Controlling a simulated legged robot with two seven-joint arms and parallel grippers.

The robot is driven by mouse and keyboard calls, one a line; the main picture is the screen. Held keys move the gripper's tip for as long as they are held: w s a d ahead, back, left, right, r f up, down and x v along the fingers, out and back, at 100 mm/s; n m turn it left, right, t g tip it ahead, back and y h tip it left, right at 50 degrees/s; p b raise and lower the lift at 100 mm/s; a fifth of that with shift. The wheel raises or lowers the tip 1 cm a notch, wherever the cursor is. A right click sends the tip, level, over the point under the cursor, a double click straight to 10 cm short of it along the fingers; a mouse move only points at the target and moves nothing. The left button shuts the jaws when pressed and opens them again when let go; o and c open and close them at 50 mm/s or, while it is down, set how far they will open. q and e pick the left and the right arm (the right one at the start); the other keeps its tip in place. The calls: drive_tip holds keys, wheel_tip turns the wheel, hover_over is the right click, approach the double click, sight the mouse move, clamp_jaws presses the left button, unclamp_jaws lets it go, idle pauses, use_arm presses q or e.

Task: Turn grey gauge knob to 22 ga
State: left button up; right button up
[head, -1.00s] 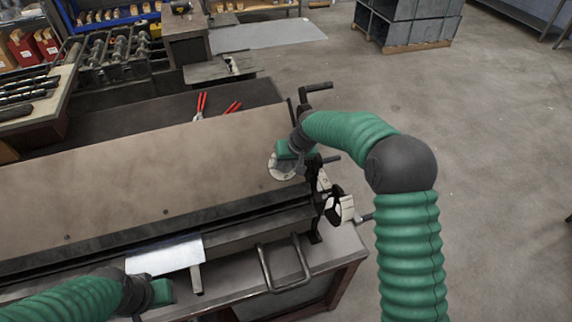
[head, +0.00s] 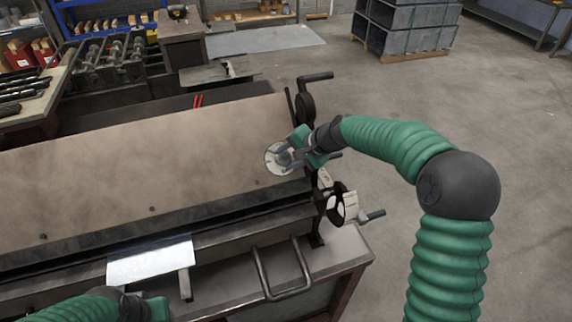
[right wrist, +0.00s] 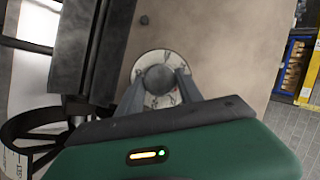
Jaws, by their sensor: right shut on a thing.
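The grey gauge knob (right wrist: 160,80) sits in the middle of a round pale dial plate (right wrist: 158,58) in the right wrist view. The dial also shows at the right end of the machine's brown bed (head: 150,165) in the head view. My right gripper (right wrist: 160,92) has one finger on each side of the knob and is shut on it. The same gripper (head: 289,157) covers part of the dial in the head view. The dial's marks are too small to read. My left gripper (head: 150,308) is at the lower left edge, its fingers not clear.
A bright metal sheet (head: 150,261) lies at the machine's front, near my left gripper. A black handwheel (head: 342,204) and a crank handle (head: 316,77) stick out at the machine's right end. A looped bar handle (head: 285,270) is at the front.

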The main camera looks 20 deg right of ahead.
drive_tip(key=m+b, duration=0.1)
drive_tip(key=b, duration=0.1)
drive_tip(key=f+m+t+b, duration=0.1)
drive_tip(key=m+b, duration=0.1)
drive_tip(key=shift+s+m, duration=0.2)
drive_tip(key=shift+m, duration=0.1)
drive_tip(key=shift+r+m+t+b, duration=0.15)
drive_tip(key=shift+m+t+b, duration=0.45)
drive_tip(key=shift+b, duration=0.4)
drive_tip(key=shift+s, duration=0.1)
drive_tip(key=o, duration=1.4)
drive_tip(key=shift+r, duration=0.1)
